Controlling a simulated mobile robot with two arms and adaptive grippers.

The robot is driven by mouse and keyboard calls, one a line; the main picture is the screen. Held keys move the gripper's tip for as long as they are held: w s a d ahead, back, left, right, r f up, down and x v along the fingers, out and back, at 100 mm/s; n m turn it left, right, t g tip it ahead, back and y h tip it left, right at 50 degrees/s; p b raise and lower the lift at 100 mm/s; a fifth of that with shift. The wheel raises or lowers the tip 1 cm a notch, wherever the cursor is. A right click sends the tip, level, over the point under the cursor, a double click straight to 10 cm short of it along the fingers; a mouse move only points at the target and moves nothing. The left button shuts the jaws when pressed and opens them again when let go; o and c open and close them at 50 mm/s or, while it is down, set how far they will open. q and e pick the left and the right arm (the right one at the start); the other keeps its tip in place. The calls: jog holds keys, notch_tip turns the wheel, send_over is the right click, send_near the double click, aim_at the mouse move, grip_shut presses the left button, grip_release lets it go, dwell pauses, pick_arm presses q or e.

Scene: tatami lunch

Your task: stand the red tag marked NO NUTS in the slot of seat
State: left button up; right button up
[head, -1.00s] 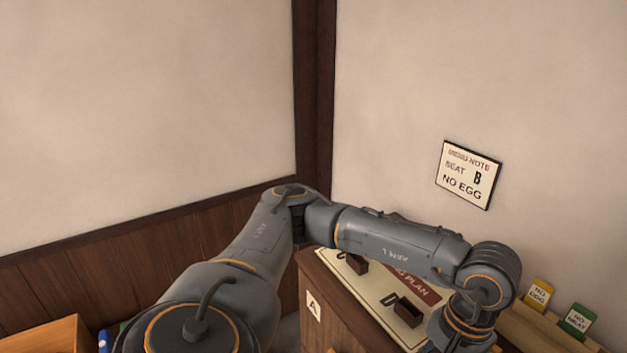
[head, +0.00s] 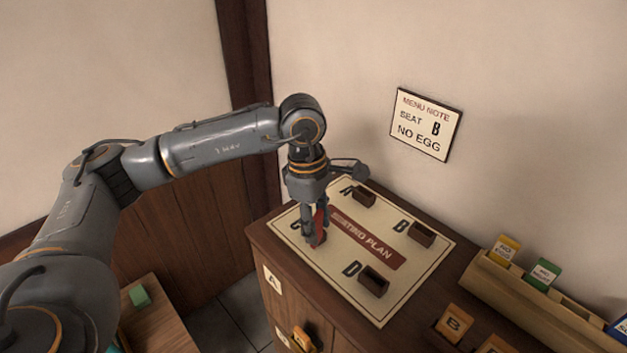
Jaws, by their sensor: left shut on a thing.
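My left gripper (head: 314,236) points down over the left part of the seating plan board (head: 345,285). It is shut on a red tag (head: 320,228), upright between the fingers; its lettering cannot be read. The gripper and tag are at the place marked C, whose slot is mostly hidden. I cannot tell whether the tag is in the slot or just above it. The other dark slot blocks stand at A (head: 364,196), B (head: 422,235) and D (head: 373,282), and look empty. My right gripper is not in view.
The board lies on a wooden cabinet (head: 273,252). A wooden rack (head: 530,300) at the right holds a yellow tag (head: 504,250) and a green tag (head: 543,274). Orange B tag (head: 454,323) stands in front. A wall note (head: 426,124) reads seat B, no egg.

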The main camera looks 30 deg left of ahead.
pick_arm(q)
jog(key=w+a+r+n+t+y, duration=0.1)
jog(key=w+a+r+n, duration=0.15)
jog(key=n, duration=0.45)
jog(key=w+a+r+n, duration=0.1)
jog(key=w+a+n, duration=0.1)
jog(key=w+n, duration=0.35)
notch_tip(320, 180, down, 6)
jog(key=s+n+b, duration=0.1)
jog(key=b, duration=0.1)
jog(key=shift+s+d+b, duration=0.2)
jog(key=shift+s+b, duration=0.05)
jog(key=shift+b, duration=0.15)
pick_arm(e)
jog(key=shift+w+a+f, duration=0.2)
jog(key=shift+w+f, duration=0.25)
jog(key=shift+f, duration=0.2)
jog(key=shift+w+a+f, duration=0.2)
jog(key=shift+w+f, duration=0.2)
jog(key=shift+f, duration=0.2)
pick_arm(q)
jog(key=shift+n, duration=0.25)
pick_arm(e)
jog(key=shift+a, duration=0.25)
